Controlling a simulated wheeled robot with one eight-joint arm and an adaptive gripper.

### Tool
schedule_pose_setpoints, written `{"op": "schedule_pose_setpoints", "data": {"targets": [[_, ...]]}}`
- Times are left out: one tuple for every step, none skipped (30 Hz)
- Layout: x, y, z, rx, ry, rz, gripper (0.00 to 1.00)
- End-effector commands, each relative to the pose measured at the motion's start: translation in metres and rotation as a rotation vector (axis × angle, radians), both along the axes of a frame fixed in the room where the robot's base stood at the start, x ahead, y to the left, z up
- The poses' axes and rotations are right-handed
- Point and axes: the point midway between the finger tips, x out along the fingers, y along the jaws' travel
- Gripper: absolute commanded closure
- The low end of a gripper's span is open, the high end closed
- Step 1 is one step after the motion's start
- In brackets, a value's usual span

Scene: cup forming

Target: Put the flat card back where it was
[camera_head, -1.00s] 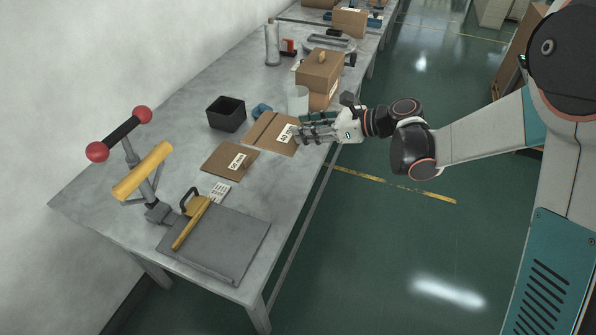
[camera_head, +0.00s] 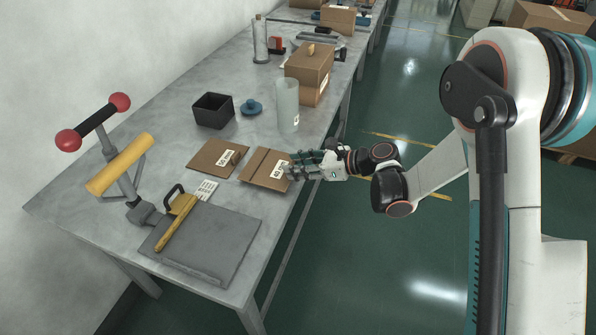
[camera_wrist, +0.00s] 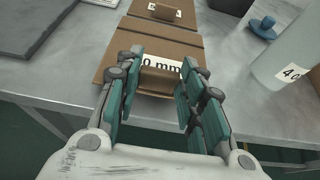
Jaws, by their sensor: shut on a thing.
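A flat brown card (camera_head: 257,171) with a crease line and a white label lies near the table's front edge. The wrist view shows this card (camera_wrist: 115,68) between my fingers, its label ending in "mm". My gripper (camera_head: 289,167) is at its right side. In the wrist view my gripper (camera_wrist: 161,68) is shut on a brown raised tab of the card. The fingers hide part of the label. I cannot tell whether the card touches the table. A second brown card (camera_head: 207,153) with a label and a tab lies just left of it.
A grey slab (camera_head: 205,250) with a yellow-handled tool (camera_head: 175,225) and a red-knobbed press (camera_head: 120,165) stand left. Behind the cards are a black box (camera_head: 213,111), a blue lid (camera_head: 251,108), a clear cylinder (camera_head: 287,103) and a cardboard box (camera_head: 308,72).

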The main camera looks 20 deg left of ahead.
Motion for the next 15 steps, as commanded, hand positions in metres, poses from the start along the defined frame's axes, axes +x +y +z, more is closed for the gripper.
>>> {"op": "schedule_pose_setpoints", "data": {"targets": [[0.0002,0.0001,-0.0095,0.000,0.000,0.000,0.91],[0.0001,0.0000,-0.0116,0.000,0.000,0.000,0.91],[-0.0001,0.0000,-0.0126,0.000,0.000,0.000,0.91],[-0.0002,0.0000,-0.0124,0.000,0.000,0.000,0.91],[-0.0002,-0.0001,-0.0120,0.000,0.000,0.000,0.91],[-0.0002,0.0000,-0.0113,0.000,0.000,0.000,0.91],[-0.0002,0.0000,-0.0111,0.000,0.000,0.000,0.91],[-0.0002,0.0000,-0.0110,0.000,0.000,0.000,0.91],[-0.0002,-0.0001,-0.0110,0.000,0.000,0.000,0.91],[-0.0002,0.0000,-0.0111,0.000,0.000,0.000,0.91],[-0.0002,0.0000,-0.0116,0.000,0.000,0.000,0.91],[-0.0001,0.0000,-0.0126,0.000,0.000,0.000,0.91],[-0.0001,0.0000,-0.0134,0.000,0.000,0.000,0.91],[-0.0002,0.0000,-0.0137,0.000,0.000,0.000,0.62],[-0.0001,0.0000,-0.0134,0.000,0.000,0.000,0.53]]}}
